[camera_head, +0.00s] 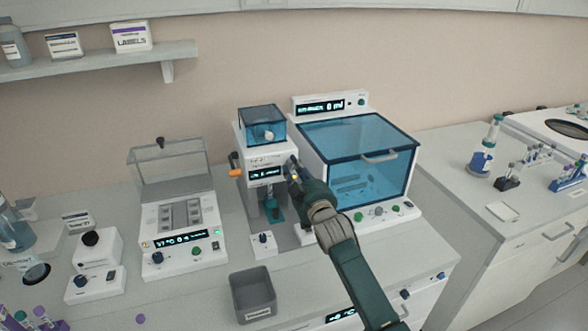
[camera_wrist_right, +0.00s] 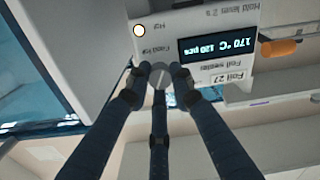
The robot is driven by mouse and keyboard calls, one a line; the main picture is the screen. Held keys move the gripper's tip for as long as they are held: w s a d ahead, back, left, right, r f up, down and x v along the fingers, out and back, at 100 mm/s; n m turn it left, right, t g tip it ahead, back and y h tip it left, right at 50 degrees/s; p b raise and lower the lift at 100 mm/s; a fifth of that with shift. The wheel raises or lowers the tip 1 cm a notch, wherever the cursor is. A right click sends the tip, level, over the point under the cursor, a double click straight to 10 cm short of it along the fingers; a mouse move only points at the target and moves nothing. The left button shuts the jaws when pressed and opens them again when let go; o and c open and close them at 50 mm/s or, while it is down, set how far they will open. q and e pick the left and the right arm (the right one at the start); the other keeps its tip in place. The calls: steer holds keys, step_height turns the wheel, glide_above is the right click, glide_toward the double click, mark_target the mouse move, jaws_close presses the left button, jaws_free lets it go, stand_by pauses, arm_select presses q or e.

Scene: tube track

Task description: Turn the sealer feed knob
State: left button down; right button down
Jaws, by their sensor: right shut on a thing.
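The foil sealer (camera_head: 252,155) is a white upright machine with a blue clear box on top and a lit display. My right gripper (camera_head: 294,178) reaches its right side, beside the display, and hides the feed knob in the head view. In the right wrist view the feed knob (camera_wrist_right: 161,77) is a small round grey knob with a pale line across its face. The fingertips of my right gripper (camera_wrist_right: 163,72) are shut around it. The sealer display (camera_wrist_right: 216,48) shows beside it, upside down. My left gripper is not in view.
An orange handle (camera_head: 235,173) sticks out of the sealer's left side. A blue-windowed cabinet (camera_head: 333,109) stands close on the right. A grey bin (camera_head: 237,303) stands in front. A white device with a clear lid (camera_head: 168,157) is on the left.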

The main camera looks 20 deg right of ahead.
steer(key=m, duration=0.6)
steer(key=shift+m, duration=0.3)
steer(key=m, duration=0.5)
steer(key=shift+f+m+p, duration=0.1)
steer(key=shift+m+p, duration=0.2)
steer(key=shift+p, duration=0.1)
steer(key=c, duration=1.5)
jaws_free()
steer(key=s, duration=1.2)
steer(key=shift+d, duration=0.25)
